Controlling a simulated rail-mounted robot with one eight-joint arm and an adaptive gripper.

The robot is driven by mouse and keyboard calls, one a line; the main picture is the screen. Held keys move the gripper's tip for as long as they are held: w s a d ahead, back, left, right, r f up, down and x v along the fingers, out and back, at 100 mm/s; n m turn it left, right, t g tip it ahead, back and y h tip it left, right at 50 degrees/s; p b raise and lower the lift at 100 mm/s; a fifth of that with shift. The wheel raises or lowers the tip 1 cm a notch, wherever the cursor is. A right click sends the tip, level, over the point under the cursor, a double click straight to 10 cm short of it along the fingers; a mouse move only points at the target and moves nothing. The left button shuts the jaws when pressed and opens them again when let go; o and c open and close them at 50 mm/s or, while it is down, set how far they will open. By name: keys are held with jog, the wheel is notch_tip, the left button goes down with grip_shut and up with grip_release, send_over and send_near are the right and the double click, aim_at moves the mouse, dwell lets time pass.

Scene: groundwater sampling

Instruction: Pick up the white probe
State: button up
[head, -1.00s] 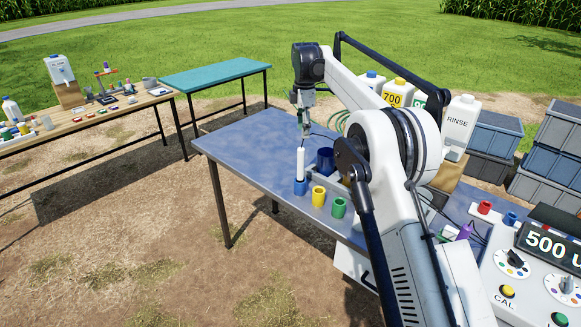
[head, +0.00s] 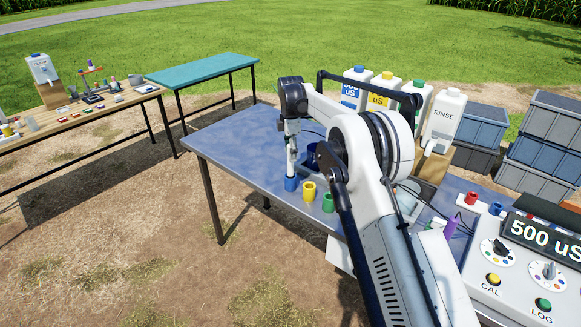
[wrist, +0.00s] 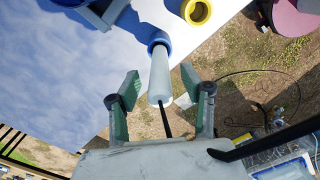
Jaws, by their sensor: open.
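The white probe (head: 291,168) stands upright in the blue cup (head: 291,184) near the front edge of the blue table. In the wrist view the probe (wrist: 159,75) runs from the blue cup (wrist: 158,40) toward my gripper, with a dark cable at its near end. My gripper (wrist: 159,72) is open, with one green finger on each side of the probe and a gap showing at both sides. In the head view my gripper (head: 291,142) is over the probe's upper part, and its fingers are too small to make out.
A yellow cup (head: 309,192) and a green cup (head: 328,203) stand in a row right of the blue cup. A larger blue container (head: 311,155) is close behind. White bottles (head: 445,118) stand at the back right. The left part of the blue table (head: 235,143) is clear.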

aim_at(291, 167)
jog(key=shift+f, duration=1.65)
grip_shut()
jog(key=shift+r, duration=0.1)
